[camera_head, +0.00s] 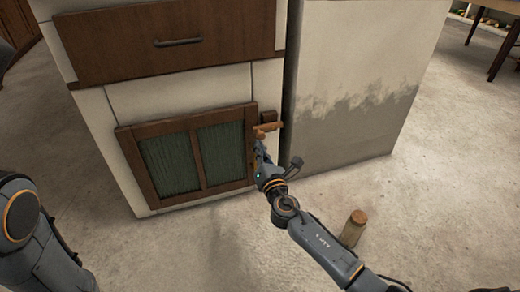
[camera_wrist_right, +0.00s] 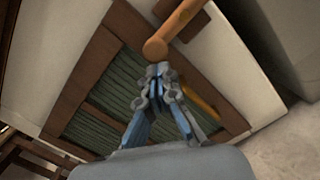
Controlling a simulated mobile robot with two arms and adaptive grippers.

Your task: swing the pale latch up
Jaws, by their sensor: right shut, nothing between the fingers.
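The pale latch (camera_head: 267,128) is a light wooden bar at the upper right corner of the dark-framed cabinet door (camera_head: 153,170) with green panels. In the right wrist view the latch (camera_wrist_right: 172,30) runs from a round end near the picture's middle toward the upper right, over a dark wooden block. My right gripper (camera_head: 259,145) is shut and empty, just below the latch's round end. In the right wrist view its fingertips (camera_wrist_right: 158,72) are close under that end; I cannot tell whether they touch. My left gripper is out of view; only part of my left arm shows.
A dark drawer (camera_head: 170,38) with a metal handle is above the door. A pale block with a grey smudge (camera_head: 350,90) stands to the right. An orange-brown bar (camera_wrist_right: 200,102) shows behind my right fingers.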

